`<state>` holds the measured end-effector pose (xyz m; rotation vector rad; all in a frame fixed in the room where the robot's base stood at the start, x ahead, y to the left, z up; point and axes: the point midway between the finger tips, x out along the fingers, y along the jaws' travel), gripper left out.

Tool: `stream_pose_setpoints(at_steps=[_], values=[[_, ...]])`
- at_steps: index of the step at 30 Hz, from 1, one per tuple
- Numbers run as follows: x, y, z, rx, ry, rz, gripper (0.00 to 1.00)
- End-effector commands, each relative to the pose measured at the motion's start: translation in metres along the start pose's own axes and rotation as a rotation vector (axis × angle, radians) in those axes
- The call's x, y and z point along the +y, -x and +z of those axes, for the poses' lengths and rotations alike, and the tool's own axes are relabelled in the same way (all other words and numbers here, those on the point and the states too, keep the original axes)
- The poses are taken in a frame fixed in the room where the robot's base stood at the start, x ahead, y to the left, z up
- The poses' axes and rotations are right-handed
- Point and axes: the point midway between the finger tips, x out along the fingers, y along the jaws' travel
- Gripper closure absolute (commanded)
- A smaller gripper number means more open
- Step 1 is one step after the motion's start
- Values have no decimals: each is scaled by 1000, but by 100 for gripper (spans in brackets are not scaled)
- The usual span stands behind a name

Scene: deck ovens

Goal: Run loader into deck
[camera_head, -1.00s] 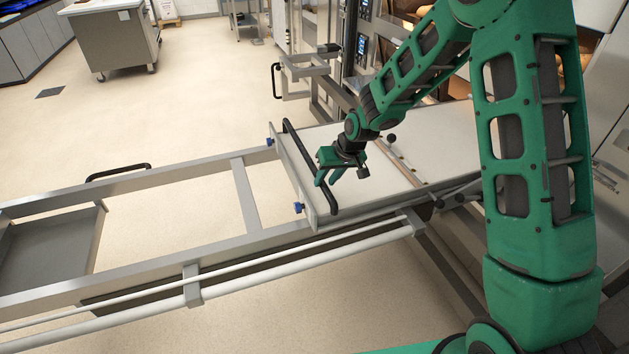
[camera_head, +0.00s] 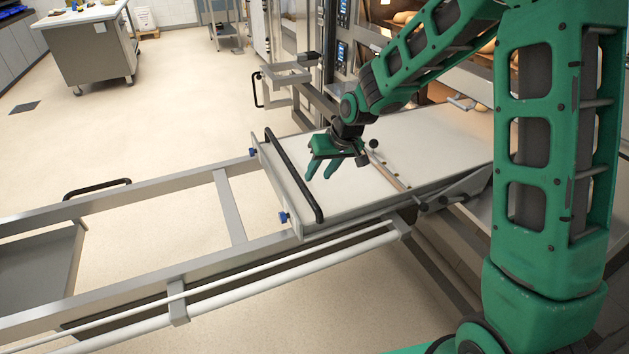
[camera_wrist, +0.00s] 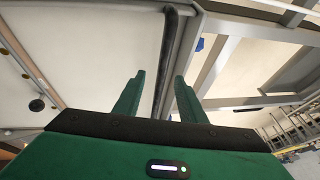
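The loader (camera_head: 345,193) is a pale flat bed with a metal front edge and a black bar handle (camera_head: 293,175) across its near left end. It rests on long metal rails and its far end reaches the oven front at the right. My gripper (camera_head: 321,177) is green, open and empty, its two fingers apart just right of the handle and above the bed. In the wrist view the gripper (camera_wrist: 160,80) shows the gap between its fingers, with the black handle (camera_wrist: 168,50) beyond it, apparently not clasped. The deck opening is largely hidden by my arm.
The rail frame (camera_head: 120,199) extends left, with another black handle (camera_head: 97,188) beside it. A metal cabinet (camera_head: 88,50) stands at the back left. Oven fronts with control panels (camera_head: 342,50) stand at the back. Open floor lies between.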

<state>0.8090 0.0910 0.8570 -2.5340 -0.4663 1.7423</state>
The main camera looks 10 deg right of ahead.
Motion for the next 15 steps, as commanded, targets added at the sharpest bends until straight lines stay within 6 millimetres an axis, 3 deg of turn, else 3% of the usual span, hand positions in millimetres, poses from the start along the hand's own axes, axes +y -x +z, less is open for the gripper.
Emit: stream_pose_setpoints(at_steps=[6, 15], values=[[2, 19, 0, 1, -2, 1, 63], [4, 23, 1, 1, -4, 1, 63]])
